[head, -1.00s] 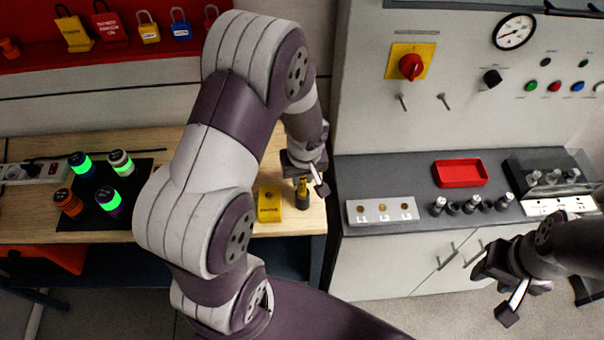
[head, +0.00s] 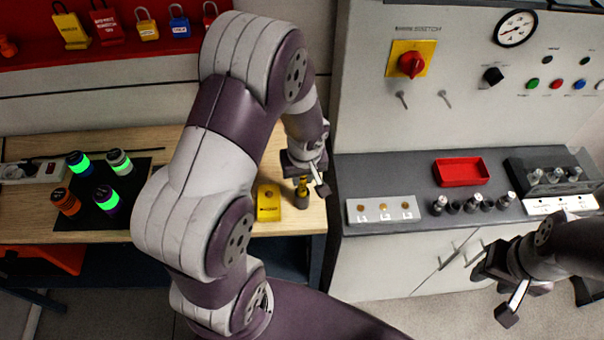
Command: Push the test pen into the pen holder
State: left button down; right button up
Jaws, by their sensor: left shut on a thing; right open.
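The test pen (head: 302,184) is a small yellow stick, upright at the right end of the wooden bench. My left gripper (head: 305,176) is shut on it from above and hides its upper part. The pen holder (head: 302,201) is a short dark cup on the bench directly below the pen. The pen's lower end meets the holder's mouth; how deep it sits cannot be told. My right gripper (head: 498,290) is open and empty, in front of the grey cabinet at the right.
A yellow box (head: 268,204) stands just left of the holder. A black mat (head: 140,172) with several glowing-banded cylinders lies further left. The grey counter (head: 385,172) on the right carries a red tray (head: 461,172), a plate with round contacts (head: 382,210) and several knobs.

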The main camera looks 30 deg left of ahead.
pick_arm(q)
jog(key=shift+f, duration=0.3)
jog(key=c, duration=1.3)
grip_release()
jog(key=shift+o, duration=0.2)
jog(key=shift+r, duration=0.1)
notch_tip(320, 180, up, 11)
jog(key=s+d+p, duration=0.1)
jog(key=p, duration=0.6)
jog(key=shift+s+d, duration=0.15)
jog(key=shift+s, duration=0.1)
jog(key=s+d+f+m+h+b, duration=0.1)
jog(key=s+d+f+m+b, duration=0.3)
jog(key=s+m+b, duration=0.3)
jog(key=m+b, duration=0.1)
jog(key=b, duration=0.2)
jog(key=shift+s+f, duration=0.2)
jog(key=shift+s, duration=0.05)
